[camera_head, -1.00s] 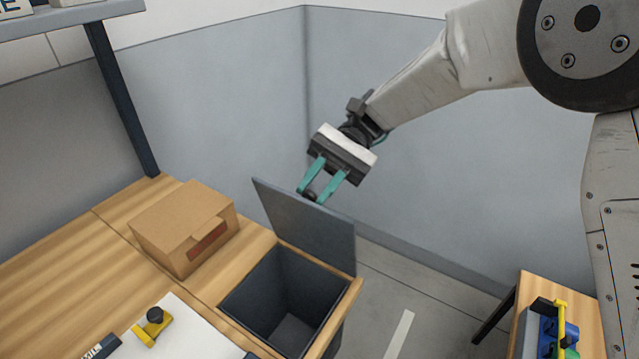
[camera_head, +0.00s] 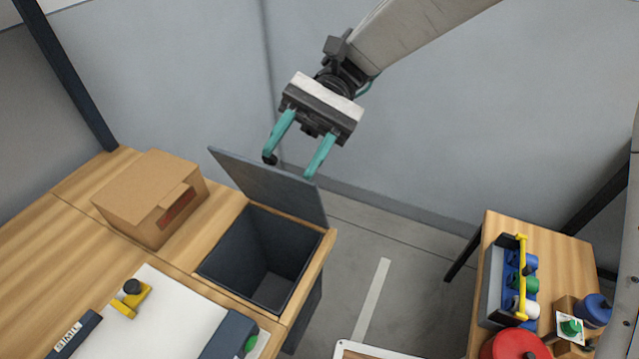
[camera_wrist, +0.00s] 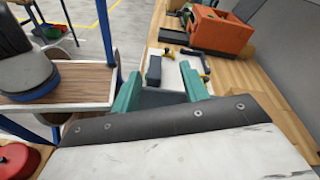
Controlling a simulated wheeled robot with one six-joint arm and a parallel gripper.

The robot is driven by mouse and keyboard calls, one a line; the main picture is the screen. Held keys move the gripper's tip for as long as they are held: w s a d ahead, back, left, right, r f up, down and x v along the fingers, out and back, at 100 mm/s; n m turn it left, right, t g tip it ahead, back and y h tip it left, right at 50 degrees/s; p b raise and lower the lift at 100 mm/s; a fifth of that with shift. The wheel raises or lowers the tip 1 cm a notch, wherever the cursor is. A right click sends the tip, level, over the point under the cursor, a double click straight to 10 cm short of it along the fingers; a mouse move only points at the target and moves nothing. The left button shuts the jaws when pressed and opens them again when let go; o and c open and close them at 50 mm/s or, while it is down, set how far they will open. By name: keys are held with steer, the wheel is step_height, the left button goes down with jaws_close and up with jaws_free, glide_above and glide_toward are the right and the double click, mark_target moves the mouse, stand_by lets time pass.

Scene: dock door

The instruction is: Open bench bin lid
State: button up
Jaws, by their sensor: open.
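The bench bin (camera_head: 225,262) is a dark grey box set into the wooden bench, and its inside is visible and looks empty. Its flat grey lid (camera_head: 262,183) stands raised at the back edge, tilted up and away from the opening. My gripper (camera_head: 292,166) is above and behind the lid, with its teal fingers spread and nothing between them. A small dark knob shows by the left fingertip; I cannot tell whether it belongs to the lid. In the wrist view the teal fingers (camera_wrist: 160,95) are apart, with a grey surface between them that may be the lid.
A cardboard box (camera_head: 135,205) stands on the bench left of the bin. A white sheet with a yellow clamp (camera_head: 132,300) lies in front. A small wooden table (camera_head: 555,250) with bottles is at right. An orange crate (camera_wrist: 220,32) shows in the wrist view.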

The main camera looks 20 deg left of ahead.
steer(key=s+d, duration=0.5)
steer(key=s, duration=0.2)
steer(key=shift+r, duration=0.4)
